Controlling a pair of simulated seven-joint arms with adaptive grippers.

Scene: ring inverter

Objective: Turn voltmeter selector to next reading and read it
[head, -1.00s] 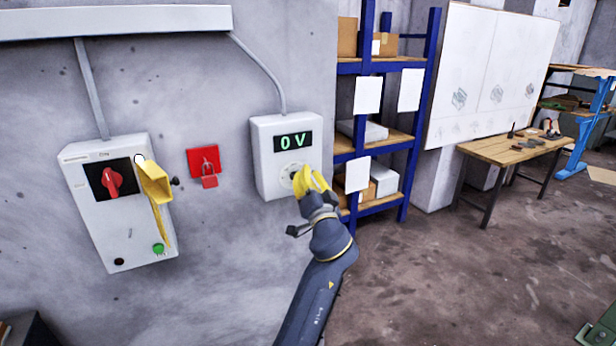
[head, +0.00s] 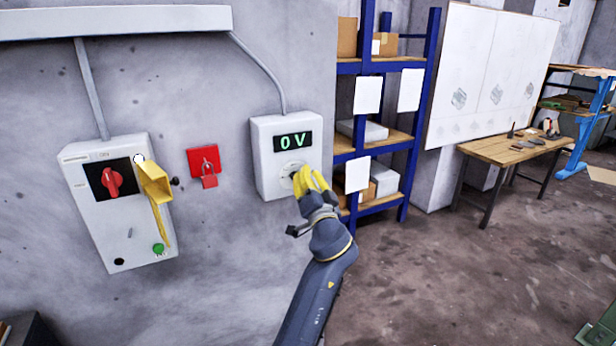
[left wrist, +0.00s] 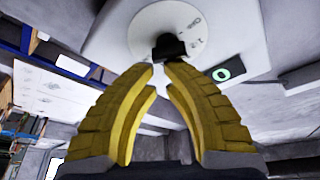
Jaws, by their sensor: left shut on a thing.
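The voltmeter (head: 262,165) is a white box on the grey wall. Its dark display (head: 293,141) reads "0 V" in green. Below the display is a pale round dial (left wrist: 190,30) with a black selector knob (left wrist: 169,47), seen best in the left wrist view. My left gripper (head: 306,178) has yellow fingers at the dial; they also show in the left wrist view (left wrist: 162,70), shut with their tips on the knob. The fingers hide most of the knob in the head view. The dial's markings are too small to read. My right gripper is not in view.
Left of the voltmeter are a white switch box (head: 135,228) with a red rotary switch (head: 112,181) and a yellow piece (head: 154,185), and a red padlock (head: 209,181). A blue shelf rack (head: 408,160) stands close on the right.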

